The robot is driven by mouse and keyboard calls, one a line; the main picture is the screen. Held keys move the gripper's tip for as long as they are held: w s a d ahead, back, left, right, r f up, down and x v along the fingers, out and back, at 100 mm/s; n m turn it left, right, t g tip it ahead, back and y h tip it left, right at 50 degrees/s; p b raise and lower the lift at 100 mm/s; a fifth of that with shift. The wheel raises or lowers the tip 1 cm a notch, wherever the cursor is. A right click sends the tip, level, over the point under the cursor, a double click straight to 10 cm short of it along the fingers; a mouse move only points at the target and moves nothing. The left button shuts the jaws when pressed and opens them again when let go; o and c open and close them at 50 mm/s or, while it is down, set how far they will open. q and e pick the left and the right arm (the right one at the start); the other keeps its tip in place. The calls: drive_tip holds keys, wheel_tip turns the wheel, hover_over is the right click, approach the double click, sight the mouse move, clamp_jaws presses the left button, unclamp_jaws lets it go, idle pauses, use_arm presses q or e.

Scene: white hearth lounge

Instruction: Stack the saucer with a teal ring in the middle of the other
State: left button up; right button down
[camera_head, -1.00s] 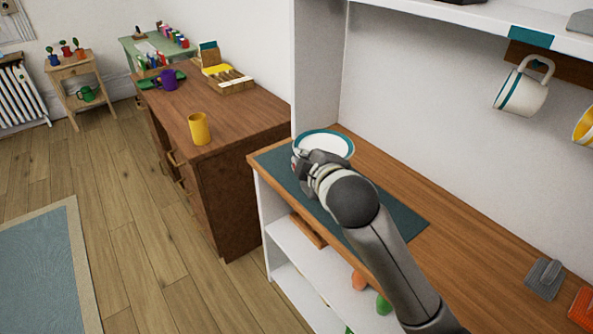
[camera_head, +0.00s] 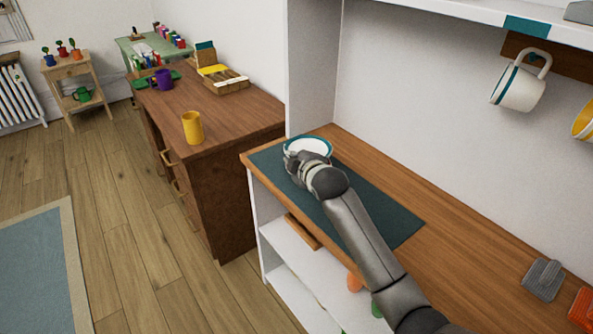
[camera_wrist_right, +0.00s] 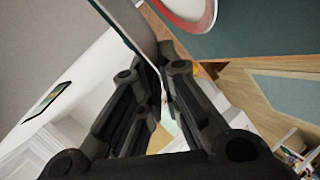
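The saucer with a teal ring (camera_head: 309,146) is at the far left end of the wooden counter, over the dark teal mat (camera_head: 385,226). My right gripper (camera_head: 296,163) is shut on its near rim. In the right wrist view the fingers (camera_wrist_right: 160,88) pinch the thin edge of this saucer (camera_wrist_right: 128,22). The other saucer, with a red ring (camera_wrist_right: 188,12), shows partly at the top of that view, on the mat and apart from the fingers. In the head view it is hidden. The exact gap between the saucers cannot be told. My left gripper is out of view.
A white side panel (camera_head: 312,70) stands close behind the saucer. Mugs (camera_head: 520,88) hang from a rail at the right. A grey item (camera_head: 543,280) and an orange item (camera_head: 581,308) lie on the counter's right end. A brown desk (camera_head: 220,150) with a yellow mug (camera_head: 193,128) stands left.

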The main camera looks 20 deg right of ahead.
drive_tip(key=shift+w+d+f, duration=0.3)
drive_tip(key=shift+w+f, duration=0.25)
drive_tip(key=shift+f, duration=0.15)
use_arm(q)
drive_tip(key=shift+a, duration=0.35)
use_arm(e)
drive_tip(key=shift+f, duration=1.45)
drive_tip(key=shift+f, duration=0.15)
drive_tip(key=c, duration=1.6)
unclamp_jaws()
drive_tip(key=shift+s+f, duration=0.1)
drive_tip(key=shift+f, duration=0.05)
drive_tip(key=shift+c, duration=0.2)
